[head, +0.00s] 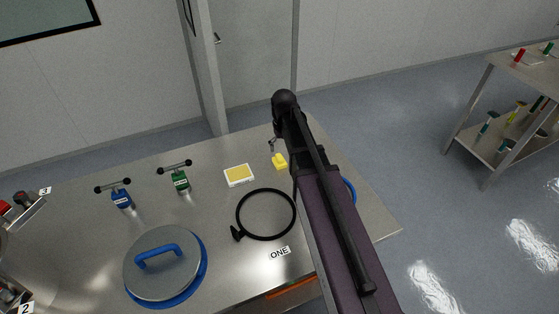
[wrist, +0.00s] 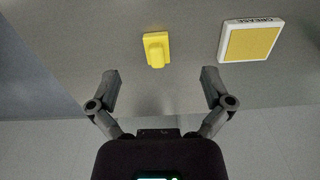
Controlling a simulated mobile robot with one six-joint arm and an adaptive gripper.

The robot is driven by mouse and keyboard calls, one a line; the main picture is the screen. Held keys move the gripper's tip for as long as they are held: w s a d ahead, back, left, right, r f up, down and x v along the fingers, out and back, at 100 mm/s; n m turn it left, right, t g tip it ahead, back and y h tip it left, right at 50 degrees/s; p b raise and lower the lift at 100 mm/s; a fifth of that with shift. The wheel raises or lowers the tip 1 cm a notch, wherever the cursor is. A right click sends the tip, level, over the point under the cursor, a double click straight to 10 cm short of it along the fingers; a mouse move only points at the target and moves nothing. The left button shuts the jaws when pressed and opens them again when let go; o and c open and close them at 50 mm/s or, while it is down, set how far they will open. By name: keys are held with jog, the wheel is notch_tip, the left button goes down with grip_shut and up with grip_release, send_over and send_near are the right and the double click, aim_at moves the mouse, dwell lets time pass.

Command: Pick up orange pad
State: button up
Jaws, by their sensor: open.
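A small pad (head: 279,161), yellow to yellow-orange, with a raised grip lies on the metal table in the head view, just left of my arm. In the wrist view the same pad (wrist: 156,49) is near the top middle. My gripper (wrist: 159,74) is open and empty, its fingers apart on either side below the pad in the picture, not touching it. In the head view my arm hides most of the gripper; only a small part (head: 272,145) shows near the pad.
A white grease box (head: 239,175) with a yellow face sits left of the pad; it also shows in the wrist view (wrist: 251,41). A black ring clamp (head: 239,202), a lid with blue handle (head: 150,275), and blue and green valves (head: 121,198) (head: 181,181) are farther left.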

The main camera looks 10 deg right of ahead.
send_over(279, 156)
jog(key=shift+w+d+r+n, duration=0.15)
jog(key=shift+w+r+n, duration=0.15)
jog(key=shift+w, duration=0.05)
jog(key=shift+f, duration=0.1)
notch_tip(279, 156, down, 8)
jog(key=b, duration=0.8)
jog(key=shift+f, duration=0.25)
jog(key=shift+s, duration=0.1)
dwell(0.4)
jog(key=shift+s+f+b, duration=0.1)
jog(key=shift+f+b, duration=2.5)
jog(key=shift+b, duration=0.15)
jog(key=c, duration=1.3)
